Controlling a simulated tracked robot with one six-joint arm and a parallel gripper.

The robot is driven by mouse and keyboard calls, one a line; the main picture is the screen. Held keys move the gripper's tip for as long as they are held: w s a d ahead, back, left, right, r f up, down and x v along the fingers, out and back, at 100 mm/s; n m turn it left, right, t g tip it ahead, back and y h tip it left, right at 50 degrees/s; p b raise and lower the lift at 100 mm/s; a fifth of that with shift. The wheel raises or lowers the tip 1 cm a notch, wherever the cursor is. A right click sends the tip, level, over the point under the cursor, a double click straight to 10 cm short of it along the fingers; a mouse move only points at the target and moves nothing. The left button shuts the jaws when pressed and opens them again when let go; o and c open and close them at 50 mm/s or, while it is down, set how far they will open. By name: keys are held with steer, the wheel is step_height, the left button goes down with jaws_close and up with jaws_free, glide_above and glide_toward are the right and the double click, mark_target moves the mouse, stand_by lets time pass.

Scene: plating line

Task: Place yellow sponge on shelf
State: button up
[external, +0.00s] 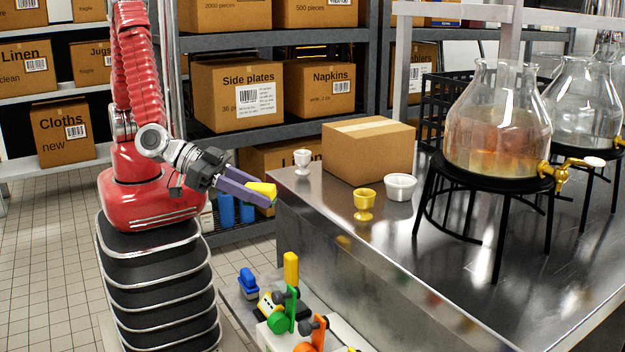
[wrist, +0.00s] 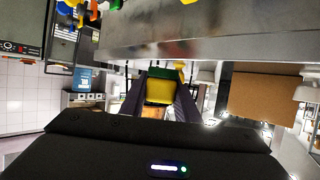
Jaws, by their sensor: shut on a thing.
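The yellow sponge (external: 262,189) is held between the fingers of my gripper (external: 252,193), in the air beside the left edge of the steel counter. In the wrist view the sponge (wrist: 159,91) shows yellow with a green end, between the two purple fingers of my gripper (wrist: 160,95). The grey shelf unit (external: 300,135) stands behind the counter, with boxes on its levels. Which shelf the task means cannot be told.
The steel counter (external: 330,225) holds a cardboard box (external: 368,152), a white cup (external: 302,161), a yellow cup (external: 364,204), a white bowl (external: 400,187) and glass dispensers (external: 497,120) on black stands. Colourful items (external: 285,310) lie low in front. Blue cups (external: 227,209) stand on the lowest shelf.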

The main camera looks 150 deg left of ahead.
steer(key=s+d+m+t+h, duration=0.2)
steer(key=d+m+h, duration=0.1)
steer(key=d, duration=0.8)
steer(key=s+d+m+t+h, duration=0.1)
steer(key=s+d+m+h, duration=0.1)
steer(key=d, duration=1)
steer(key=shift+s+d+m+t+h, duration=0.15)
steer(key=shift+s+m+t+h, duration=0.25)
steer(key=shift+m+h, duration=0.15)
steer(key=shift+r, duration=0.1)
steer(key=w+a+n+g+y, duration=0.1)
steer(key=a+n+y, duration=0.1)
steer(key=a, duration=0.6)
steer(key=w+a+n+g+y, duration=0.1)
steer(key=w+a+n+y, duration=0.1)
steer(key=a, duration=0.6)
steer(key=w+a+n+g+y, duration=0.1)
steer(key=a+n+y, duration=0.1)
steer(key=a, duration=0.6)
steer(key=shift+w+g, duration=0.25)
steer(key=shift+g, duration=0.15)
steer(key=s+a+r+n+g+y, duration=0.1)
steer(key=a+n+g, duration=0.3)
steer(key=a, duration=0.6)
steer(key=s+a+r+n+g+y, duration=0.2)
steer(key=s+a+r+n+g, duration=0.1)
steer(key=a, duration=0.8)
steer(key=shift+a+r+n+g, duration=0.2)
steer(key=shift+r+n+g, duration=0.6)
steer(key=shift+g, duration=0.2)
